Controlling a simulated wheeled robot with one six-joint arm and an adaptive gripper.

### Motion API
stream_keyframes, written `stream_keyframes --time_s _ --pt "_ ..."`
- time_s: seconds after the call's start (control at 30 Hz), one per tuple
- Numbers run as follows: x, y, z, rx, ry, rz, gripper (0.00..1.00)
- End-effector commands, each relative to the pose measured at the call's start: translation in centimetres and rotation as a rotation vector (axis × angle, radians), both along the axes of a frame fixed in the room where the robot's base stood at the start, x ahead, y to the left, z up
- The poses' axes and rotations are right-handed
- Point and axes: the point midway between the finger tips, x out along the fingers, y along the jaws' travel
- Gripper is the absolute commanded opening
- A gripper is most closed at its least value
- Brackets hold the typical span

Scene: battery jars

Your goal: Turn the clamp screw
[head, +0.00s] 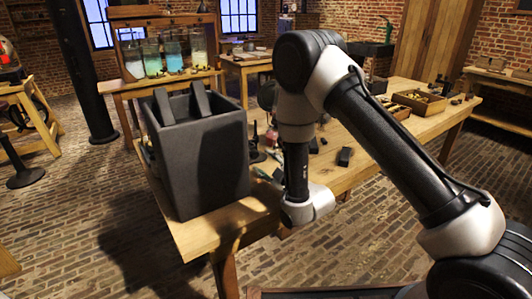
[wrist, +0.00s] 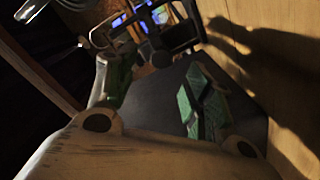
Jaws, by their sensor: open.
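In the wrist view my gripper (wrist: 155,92) shows its pale body across the bottom and two fingers with green inner faces, spread apart. Nothing is seen held between them. A dark grey surface lies behind the fingers, and a dark frame (wrist: 180,35) with a round part stands beyond their tips. I cannot make out the clamp screw for certain in either view. In the head view my wrist hangs low over the workbench (head: 205,237), right of a large dark grey box (head: 212,165). My gripper's fingers are mostly hidden or too small there.
The box stands at the bench's near left end, close to my wrist. Small dark parts (head: 345,156) and wooden trays (head: 419,101) lie farther along the bench. Glass jars (head: 172,54) stand on a stand behind. A dark post (head: 83,75) rises at left.

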Motion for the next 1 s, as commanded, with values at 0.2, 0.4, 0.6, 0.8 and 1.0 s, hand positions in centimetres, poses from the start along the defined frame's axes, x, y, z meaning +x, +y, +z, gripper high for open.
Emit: stream_keyframes --time_s 0.2,0.4,0.6,0.8,1.0 --pt "1.0 1.3 -0.3 0.004 -0.026 0.009 0.52" --pt "3.9 3.2 -0.3 0.004 -0.024 0.008 0.52" --pt "5.7 4.4 -0.3 0.004 -0.022 0.008 0.52" --pt "6.1 4.6 -0.4 0.003 -0.021 0.007 0.52" --pt "6.1 4.6 -0.4 0.003 -0.021 0.007 0.37"
